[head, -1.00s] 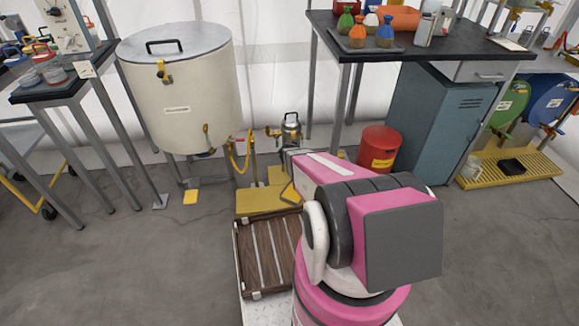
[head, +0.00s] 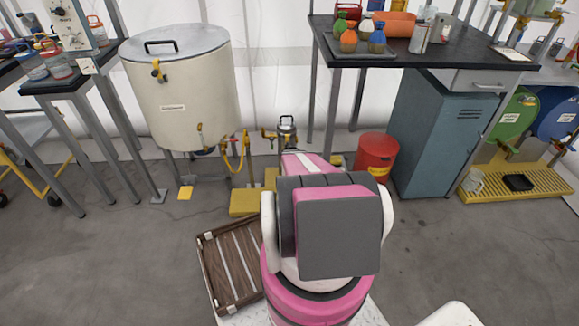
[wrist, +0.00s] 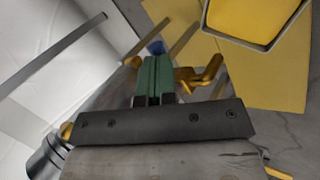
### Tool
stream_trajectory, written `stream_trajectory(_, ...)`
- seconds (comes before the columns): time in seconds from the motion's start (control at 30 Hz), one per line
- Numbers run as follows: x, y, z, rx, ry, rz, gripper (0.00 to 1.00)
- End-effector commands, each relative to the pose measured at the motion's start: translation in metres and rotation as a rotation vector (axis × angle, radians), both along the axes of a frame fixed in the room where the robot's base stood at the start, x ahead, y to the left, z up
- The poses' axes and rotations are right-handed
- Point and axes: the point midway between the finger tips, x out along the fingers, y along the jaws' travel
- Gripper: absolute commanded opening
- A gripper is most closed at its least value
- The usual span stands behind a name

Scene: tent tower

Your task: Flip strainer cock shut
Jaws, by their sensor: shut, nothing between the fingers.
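A small steel canister (head: 287,126) with brass fittings, which looks like the strainer, stands low against the back wall in the head view. In the wrist view, my gripper (wrist: 155,62) has its green fingers shut together with nothing between them. A brass fitting with a lever-like arm (wrist: 206,74) shows just right of the fingers, and more brass shows behind them. I cannot tell whether the fingers touch it, or which way the cock is turned. In the head view my own arm hides the gripper.
A large cream vat (head: 182,95) with a yellow hose (head: 238,155) stands to the left. A red bucket (head: 377,156) and a blue-grey cabinet (head: 440,130) stand to the right. A slatted wooden crate (head: 229,262) lies left of my arm. A yellow block (wrist: 250,18) shows in the wrist view.

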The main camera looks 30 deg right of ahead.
Motion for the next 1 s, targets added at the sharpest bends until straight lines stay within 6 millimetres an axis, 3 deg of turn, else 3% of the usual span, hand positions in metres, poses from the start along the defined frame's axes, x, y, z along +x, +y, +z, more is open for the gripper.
stream_trajectory(1.0,0.011,0.014,0.000,0.001,0.001,0.000,0.00)
